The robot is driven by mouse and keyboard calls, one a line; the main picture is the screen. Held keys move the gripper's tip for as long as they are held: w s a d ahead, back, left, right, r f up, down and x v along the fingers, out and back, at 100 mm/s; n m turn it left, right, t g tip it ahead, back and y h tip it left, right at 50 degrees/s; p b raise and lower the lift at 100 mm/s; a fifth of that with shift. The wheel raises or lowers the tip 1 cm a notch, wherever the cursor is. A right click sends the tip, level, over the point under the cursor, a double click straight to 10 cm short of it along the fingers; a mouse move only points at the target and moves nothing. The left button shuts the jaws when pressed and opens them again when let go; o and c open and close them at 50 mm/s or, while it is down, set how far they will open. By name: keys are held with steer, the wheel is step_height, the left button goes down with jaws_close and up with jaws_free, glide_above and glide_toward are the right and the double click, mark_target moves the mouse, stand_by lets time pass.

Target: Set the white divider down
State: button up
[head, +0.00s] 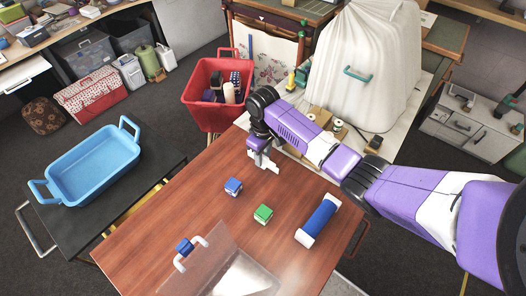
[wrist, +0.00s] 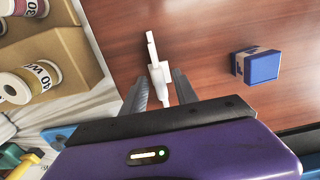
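The white divider (head: 265,161) is a thin white piece at my gripper near the far edge of the brown wooden table (head: 160,225). In the wrist view the divider (wrist: 159,72) sits between the two fingertips, which close in on it from both sides. My gripper (wrist: 161,85) is shut on it; in the head view my gripper (head: 259,147) points down at the table. I cannot tell whether the divider's lower end touches the wood.
A blue block (head: 233,187), a green block (head: 263,214) and a blue roll with white ends (head: 318,219) lie on the table. A clear bin (head: 222,245) stands at the front, another blue block (head: 184,246) beside its handle. A red basket (head: 202,80) is beyond the table.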

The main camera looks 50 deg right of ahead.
step_height(320, 180, up, 12)
steer(key=b, duration=0.1)
stand_by(0.4)
stand_by(0.4)
